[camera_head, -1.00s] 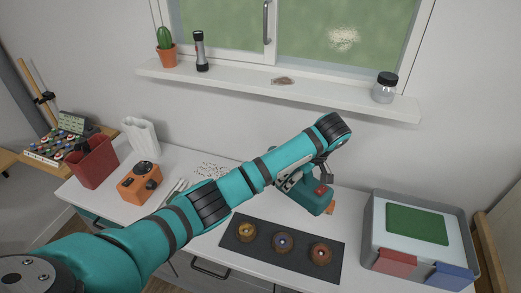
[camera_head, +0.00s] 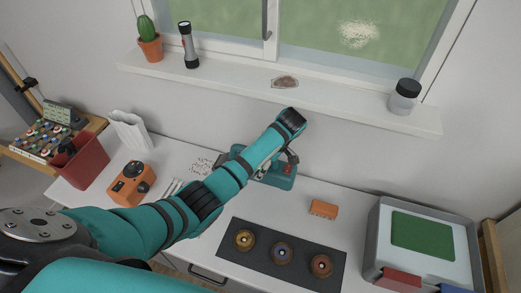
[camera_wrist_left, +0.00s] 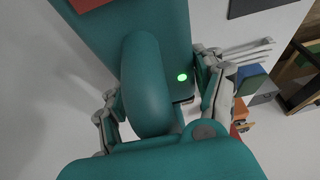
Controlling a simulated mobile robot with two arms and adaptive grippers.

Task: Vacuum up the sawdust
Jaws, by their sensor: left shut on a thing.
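A teal handheld vacuum (camera_head: 276,181) is in my left gripper (camera_head: 287,161), above the back middle of the white worktop. In the left wrist view, the fingers of my left gripper (camera_wrist_left: 160,100) close around the handle of the vacuum (camera_wrist_left: 148,75), and a green light glows on its body. The sawdust (camera_head: 203,165) shows as pale specks on the worktop, left of the vacuum. The vacuum's left end is close to the specks, and my arm may hide some of them. Whether the vacuum touches the worktop cannot be told. My right gripper is not in view.
An orange brush (camera_head: 324,208) lies right of the vacuum. A dark mat (camera_head: 233,256) with three round pieces is in front. An orange device (camera_head: 131,186), red bin (camera_head: 84,166) and white vase (camera_head: 130,133) stand left. A grey tray (camera_head: 371,245) stands right. The windowsill (camera_head: 230,88) overhangs behind.

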